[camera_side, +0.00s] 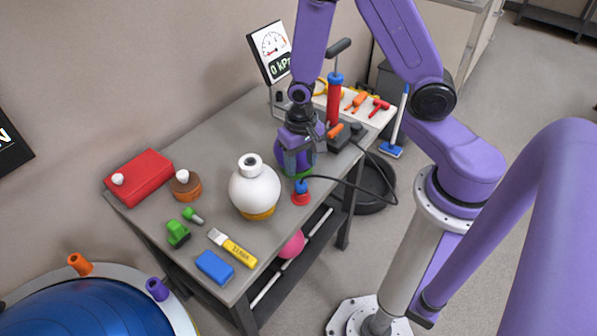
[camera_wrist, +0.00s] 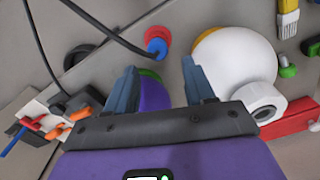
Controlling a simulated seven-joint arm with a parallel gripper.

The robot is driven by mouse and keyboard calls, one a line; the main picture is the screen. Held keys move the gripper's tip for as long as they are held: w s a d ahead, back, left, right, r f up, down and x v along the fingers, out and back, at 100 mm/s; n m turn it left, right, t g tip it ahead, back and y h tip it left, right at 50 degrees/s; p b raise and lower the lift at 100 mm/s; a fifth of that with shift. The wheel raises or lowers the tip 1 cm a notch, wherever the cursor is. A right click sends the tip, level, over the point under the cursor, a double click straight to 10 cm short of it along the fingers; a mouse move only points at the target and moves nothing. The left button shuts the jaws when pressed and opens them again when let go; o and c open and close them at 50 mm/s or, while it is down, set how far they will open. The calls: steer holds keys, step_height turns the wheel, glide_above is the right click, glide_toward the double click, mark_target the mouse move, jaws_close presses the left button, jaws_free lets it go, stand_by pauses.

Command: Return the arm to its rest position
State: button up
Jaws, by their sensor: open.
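My gripper (camera_side: 299,160) points down over the right part of the grey table (camera_side: 222,130). In the wrist view its two fingers (camera_wrist: 160,70) are apart. A rounded purple thing with a green base (camera_wrist: 153,92) lies below and between them; it also shows in the side view (camera_side: 283,157), partly hidden by the gripper. I cannot tell whether the fingers touch it. A white rounded body with a neck and yellow base (camera_side: 254,187) stands beside it to the left in the side view.
A red-and-blue fitting (camera_side: 300,193) with a black hose is close by. A red pump (camera_side: 334,100), a gauge screen (camera_side: 271,52) and a white tool board (camera_side: 370,103) are behind. A red box (camera_side: 140,177), blue block (camera_side: 215,267) and yellow brush (camera_side: 236,249) lie left.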

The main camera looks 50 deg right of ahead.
steer(key=s+a+r+n, duration=0.2)
steer(key=s+r+n, duration=1.4)
steer(key=s+r, duration=0.1)
steer(key=shift+s+r+n, duration=0.3)
steer(key=shift+s+r, duration=0.05)
steer(key=shift+r, duration=0.05)
